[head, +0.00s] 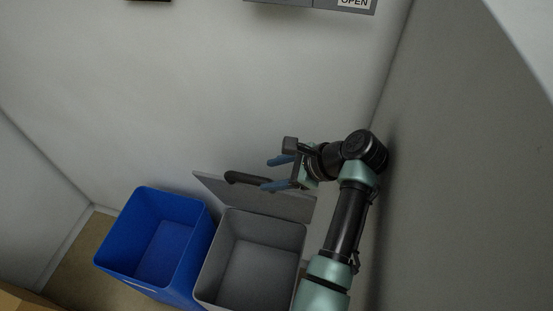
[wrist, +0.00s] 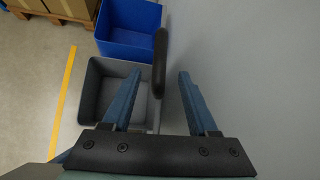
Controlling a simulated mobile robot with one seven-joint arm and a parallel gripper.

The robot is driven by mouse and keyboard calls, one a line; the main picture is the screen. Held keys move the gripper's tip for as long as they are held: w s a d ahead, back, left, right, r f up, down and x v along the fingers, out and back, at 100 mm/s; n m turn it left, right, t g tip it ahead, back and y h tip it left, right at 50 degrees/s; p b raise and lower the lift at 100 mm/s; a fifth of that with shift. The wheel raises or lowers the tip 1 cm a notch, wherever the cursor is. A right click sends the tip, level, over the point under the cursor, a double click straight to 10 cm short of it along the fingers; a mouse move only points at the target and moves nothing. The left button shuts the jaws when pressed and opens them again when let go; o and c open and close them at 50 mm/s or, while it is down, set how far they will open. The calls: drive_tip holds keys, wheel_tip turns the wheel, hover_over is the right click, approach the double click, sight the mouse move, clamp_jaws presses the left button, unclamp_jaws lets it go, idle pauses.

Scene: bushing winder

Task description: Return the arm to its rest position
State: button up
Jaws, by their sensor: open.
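My gripper (head: 272,173) is open, with its two blue fingers pointing left in the head view. In the wrist view, the fingers (wrist: 159,76) stand apart. A dark bar handle (head: 243,179) on the raised lid (head: 268,202) of the grey bin is close to the fingertips. In the wrist view, the handle (wrist: 160,62) appears between the fingertips and beyond them. I cannot tell whether they touch it. My arm reaches up from the lower right beside the right wall.
The open grey bin (head: 225,240) looks empty, as does the blue bin (head: 145,192) on its left. Walls stand behind and close on the right (head: 450,180). A grey panel marked OPEN (head: 340,5) is at the top. Cardboard boxes (wrist: 70,8) show in the wrist view.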

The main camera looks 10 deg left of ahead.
drive_tip(key=shift+w, duration=0.1)
drive_tip(key=w+d+r+n+t+h, duration=0.2)
drive_tip(key=w+r+n+t, duration=0.15)
drive_tip(key=r, duration=0.45)
drive_tip(key=w+d+r+n+t+h, duration=0.1)
drive_tip(key=w+d+r+n+t, duration=0.15)
drive_tip(key=w+r+t, duration=0.4)
drive_tip(key=s+d+r+n+t+h, duration=0.1)
drive_tip(key=s+r+n+t, duration=0.15)
drive_tip(key=r, duration=0.75)
drive_tip(key=s+d+r+n+t+h, duration=0.2)
drive_tip(key=r+n+t, duration=0.1)
drive_tip(key=r, duration=0.7)
drive_tip(key=s+d+r+n+t+h, duration=0.1)
drive_tip(key=s+r+n+t+h, duration=0.2)
drive_tip(key=s+r, duration=1.6)
drive_tip(key=r+n+t, duration=0.1)
drive_tip(key=n+t, duration=0.2)
drive_tip(key=t, duration=0.3)
drive_tip(key=shift+s+d+r+t+b, duration=0.2)
drive_tip(key=shift+d+r+t+b, duration=0.1)
drive_tip(key=shift+d+r+t, duration=0.1)
drive_tip(key=shift+f, duration=0.1)
